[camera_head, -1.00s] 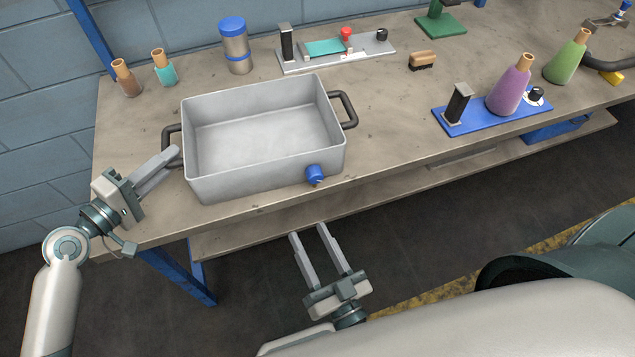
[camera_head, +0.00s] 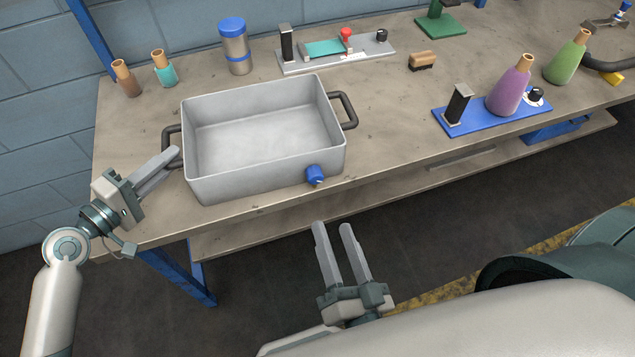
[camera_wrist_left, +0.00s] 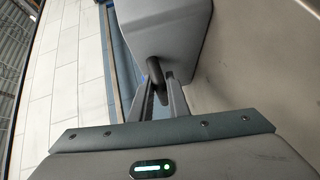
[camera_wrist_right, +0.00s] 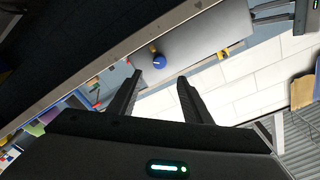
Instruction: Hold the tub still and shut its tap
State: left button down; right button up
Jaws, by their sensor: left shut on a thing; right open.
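The grey open tub (camera_head: 262,140) stands upright on the bench near its front edge. Its blue tap (camera_head: 315,174) sticks out low on the front wall, toward the right. My left gripper (camera_head: 176,153) is shut on the tub's left black handle (camera_head: 168,147); the handle also shows between the fingers in the left wrist view (camera_wrist_left: 157,72). My right gripper (camera_head: 333,228) is open and empty, in front of the bench and below the tap, apart from it. In the right wrist view the tap (camera_wrist_right: 159,62) appears ahead, beyond the open fingers (camera_wrist_right: 157,85).
Small bottles (camera_head: 163,68) and a steel jar (camera_head: 234,48) stand behind the tub. A blue plate (camera_head: 480,118) with a purple flask (camera_head: 510,88) is on the right, and a brush (camera_head: 422,60) lies behind it. The bench (camera_head: 390,120) is clear right of the tub.

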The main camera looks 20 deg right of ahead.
aim_at(316, 181)
jog(key=w, duration=1.2)
jog(key=shift+d, duration=0.35)
jog(key=c, duration=1.1)
